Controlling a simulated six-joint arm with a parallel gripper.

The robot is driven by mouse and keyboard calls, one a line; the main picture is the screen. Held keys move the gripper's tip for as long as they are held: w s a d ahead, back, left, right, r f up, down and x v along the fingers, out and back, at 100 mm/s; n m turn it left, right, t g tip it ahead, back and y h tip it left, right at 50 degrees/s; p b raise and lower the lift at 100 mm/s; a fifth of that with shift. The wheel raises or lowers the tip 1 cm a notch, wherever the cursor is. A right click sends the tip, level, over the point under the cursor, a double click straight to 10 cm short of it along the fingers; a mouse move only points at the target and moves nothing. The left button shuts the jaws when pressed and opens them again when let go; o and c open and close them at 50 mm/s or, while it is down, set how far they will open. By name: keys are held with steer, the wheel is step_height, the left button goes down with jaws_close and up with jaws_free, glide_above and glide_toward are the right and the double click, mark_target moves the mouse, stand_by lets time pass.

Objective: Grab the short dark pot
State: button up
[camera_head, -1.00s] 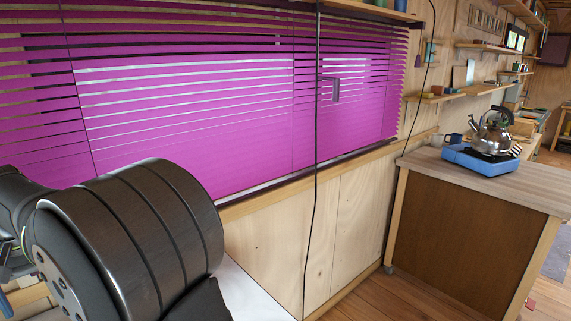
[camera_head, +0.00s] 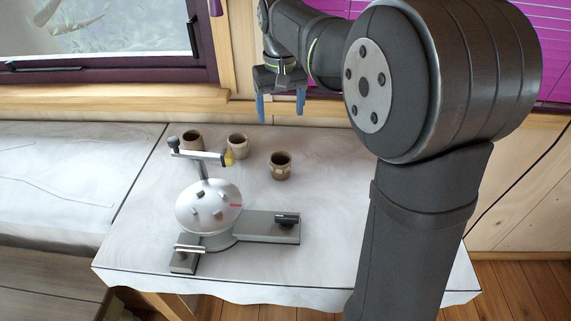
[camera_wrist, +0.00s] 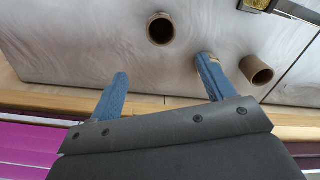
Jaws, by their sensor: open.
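Three small brownish pots with dark insides stand upright on the white-grey table (camera_head: 330,215). The right pot (camera_head: 281,172) stands nearest the front; the middle pot (camera_head: 238,149) and left pot (camera_head: 192,144) are farther back, the left partly behind the metal device's arm. I cannot tell surely which is the short dark one. My gripper (camera_head: 280,106) is open and empty above the table's back edge, behind and above the right pot. In the wrist view its blue fingers (camera_wrist: 163,70) are apart; one pot (camera_wrist: 160,29) shows beyond them, and another pot (camera_wrist: 257,71) lies right of the right finger.
A silver device with a round disc (camera_head: 208,207) and a grey base stands on the table in front of the pots. A window (camera_head: 110,35) and wooden wall are behind; a bench (camera_head: 60,190) is at the left. The table's right part is clear.

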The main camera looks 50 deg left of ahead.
steer(key=n, duration=0.8)
glide_above(280, 162)
steer(key=d, duration=0.2)
steer(key=f, duration=1.3)
steer(key=shift+s+a+f, duration=0.1)
steer(key=shift+s+f, duration=0.05)
steer(key=shift+s, duration=0.1)
steer(key=shift+s+f, duration=0.2)
steer(key=shift+f, duration=1.15)
steer(key=shift+s+f, duration=0.2)
steer(key=shift+f, duration=1.1)
steer(key=c, duration=1.1)
steer(key=shift+r, duration=0.1)
